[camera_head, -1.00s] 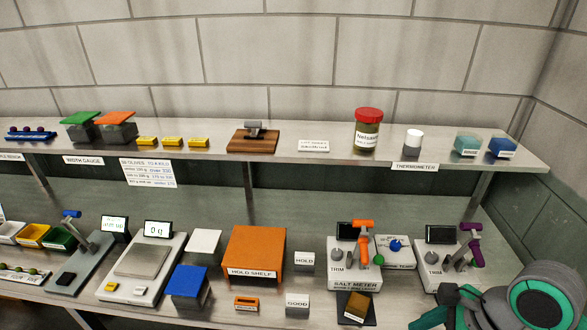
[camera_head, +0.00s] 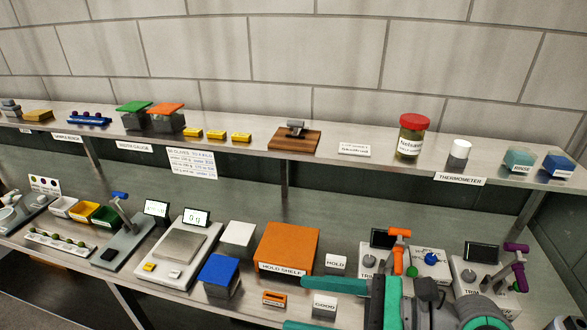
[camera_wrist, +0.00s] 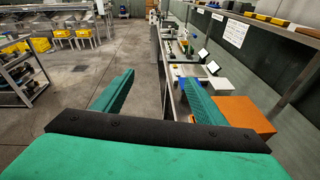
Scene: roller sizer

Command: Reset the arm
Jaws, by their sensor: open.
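My gripper (camera_wrist: 155,92) shows in the wrist view with its two green fingers spread apart and nothing between them. In the head view my green gripper and arm are at the bottom right, in front of the bench, overlapping the salt meter area. The right finger in the wrist view lies over the bench edge, beside the orange hold shelf (camera_wrist: 243,115). The left finger is over the floor. The hold shelf also shows in the head view (camera_head: 287,246), left of my gripper.
A red-lidded jar (camera_head: 411,137) stands on the upper shelf. Open floor (camera_wrist: 122,65) lies left of the bench, with a rack (camera_wrist: 22,75) beyond.

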